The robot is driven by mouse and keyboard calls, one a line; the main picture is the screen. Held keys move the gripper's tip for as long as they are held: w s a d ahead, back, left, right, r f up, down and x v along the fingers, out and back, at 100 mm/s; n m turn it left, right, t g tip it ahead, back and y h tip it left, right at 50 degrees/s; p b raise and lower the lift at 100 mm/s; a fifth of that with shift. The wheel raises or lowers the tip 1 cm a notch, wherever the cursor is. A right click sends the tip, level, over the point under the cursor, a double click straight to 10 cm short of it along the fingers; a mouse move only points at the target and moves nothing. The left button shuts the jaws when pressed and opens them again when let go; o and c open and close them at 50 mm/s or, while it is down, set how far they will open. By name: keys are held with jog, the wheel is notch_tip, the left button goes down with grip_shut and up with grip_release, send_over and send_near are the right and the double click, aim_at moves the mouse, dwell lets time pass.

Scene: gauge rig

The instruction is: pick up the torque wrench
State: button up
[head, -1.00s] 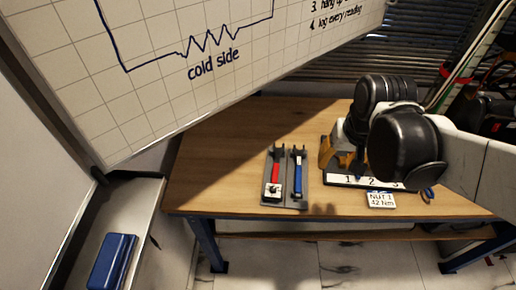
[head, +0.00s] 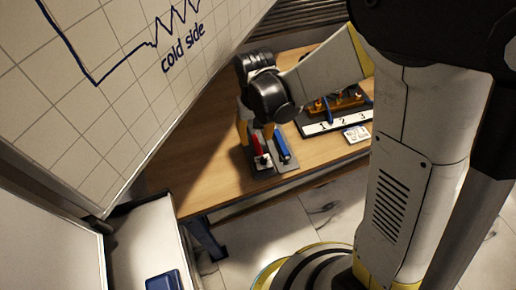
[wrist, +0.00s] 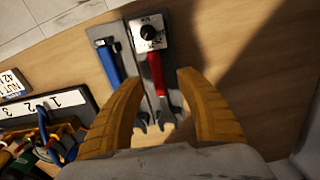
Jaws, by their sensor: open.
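Two wrenches lie side by side on a grey tray (head: 289,167) on the wooden bench. The knob suggests the red one is the torque wrench, but no label is readable. My gripper (wrist: 161,82) is open above the tray. In the wrist view its yellow fingers flank the red wrench's handle and open-jawed end, with no contact visible. The head view shows the red handle (head: 256,144) partly behind my gripper.
The whiteboard (head: 110,90) hangs close on the left. A blue case (head: 165,281) rests on the side ledge.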

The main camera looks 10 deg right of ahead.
aim_at(258, 146)
jog(key=f, duration=0.1)
jog(key=f+b, duration=0.1)
jog(key=f, duration=0.1)
jog(key=f+b, duration=0.1)
jog(key=shift+s+d+f, duration=0.1)
jog(key=shift+d+f, duration=0.15)
jog(key=shift+f, duration=0.15)
jog(key=shift+r, duration=0.1)
grip_shut()
jog(key=shift+r, duration=0.1)
notch_tip(258, 146, up, 5)
jog(key=shift+d+f+p, duration=0.15)
jog(key=shift+p, duration=1.1)
jog(key=w+d+r+p, duration=0.3)
jog(key=d+r, duration=0.3)
jog(key=d, duration=0.5)
jog(key=shift+w, duration=0.25)
